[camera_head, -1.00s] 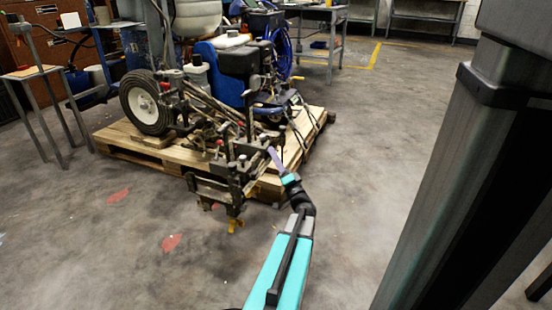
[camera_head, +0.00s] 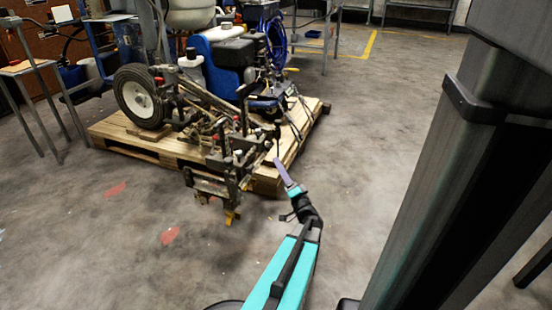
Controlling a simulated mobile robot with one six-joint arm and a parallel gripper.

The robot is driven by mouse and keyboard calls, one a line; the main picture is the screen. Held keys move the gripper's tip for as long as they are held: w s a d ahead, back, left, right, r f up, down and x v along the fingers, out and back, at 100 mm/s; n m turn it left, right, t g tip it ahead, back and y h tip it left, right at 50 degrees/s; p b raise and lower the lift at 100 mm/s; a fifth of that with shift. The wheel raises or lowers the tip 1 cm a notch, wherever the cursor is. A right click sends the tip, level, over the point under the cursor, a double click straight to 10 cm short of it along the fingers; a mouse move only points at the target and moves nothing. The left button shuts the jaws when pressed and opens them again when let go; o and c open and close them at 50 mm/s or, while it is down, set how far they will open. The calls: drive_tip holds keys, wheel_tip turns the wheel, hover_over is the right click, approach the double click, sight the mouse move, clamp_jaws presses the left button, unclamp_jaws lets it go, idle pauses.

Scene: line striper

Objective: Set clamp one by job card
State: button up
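The line striper (camera_head: 225,55) stands on a wooden pallet (camera_head: 163,149), with a blue body and a black-tyred wheel (camera_head: 139,97). Dark clamp hardware (camera_head: 232,163) with red and black knobs sticks out over the pallet's near edge, and a yellow piece hangs at its bottom. I cannot tell which part is clamp one. My teal arm reaches up from the bottom, and my gripper (camera_head: 283,172), with a purple part at its tip, is just right of the clamp hardware. It looks apart from it. Its fingers are too small to read. I cannot make out a job card.
A small stand (camera_head: 22,67) with a light brown top is at the left. A metal table (camera_head: 318,20) is behind the pallet on the right. Red marks (camera_head: 170,235) lie on the floor.

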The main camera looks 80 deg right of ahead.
drive_tip(key=shift+p+v, duration=0.8)
drive_tip(key=shift+v, duration=2.1)
drive_tip(key=shift+s, duration=0.1)
